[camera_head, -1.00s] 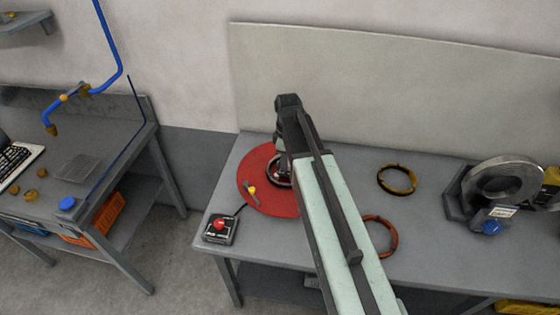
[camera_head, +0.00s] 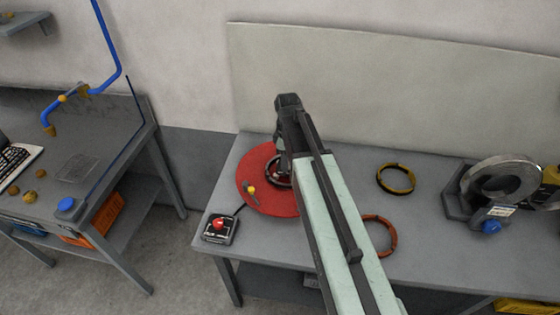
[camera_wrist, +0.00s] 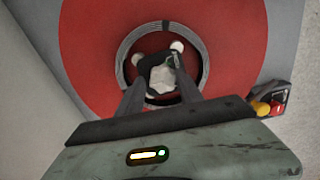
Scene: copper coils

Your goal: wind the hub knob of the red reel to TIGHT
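The red reel (camera_head: 270,204) lies flat at the left end of the grey bench; its red disc also fills much of the wrist view (camera_wrist: 85,50). The pale hub knob (camera_wrist: 162,78) is at the centre, between my gripper's dark fingers (camera_wrist: 162,70). The fingers close in on both sides of the knob, leaving no clear gap. In the head view my gripper (camera_head: 281,172) points down at the hub and hides the knob. No TIGHT marking is readable.
A red-button box (camera_head: 219,230) stands at the bench's front left corner, near a yellow-tipped handle (camera_head: 251,189) on the reel. A yellow-black coil (camera_head: 396,179), a copper coil (camera_head: 394,237) and a grey machine (camera_head: 464,192) are to the right. A panel (camera_head: 400,90) stands behind.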

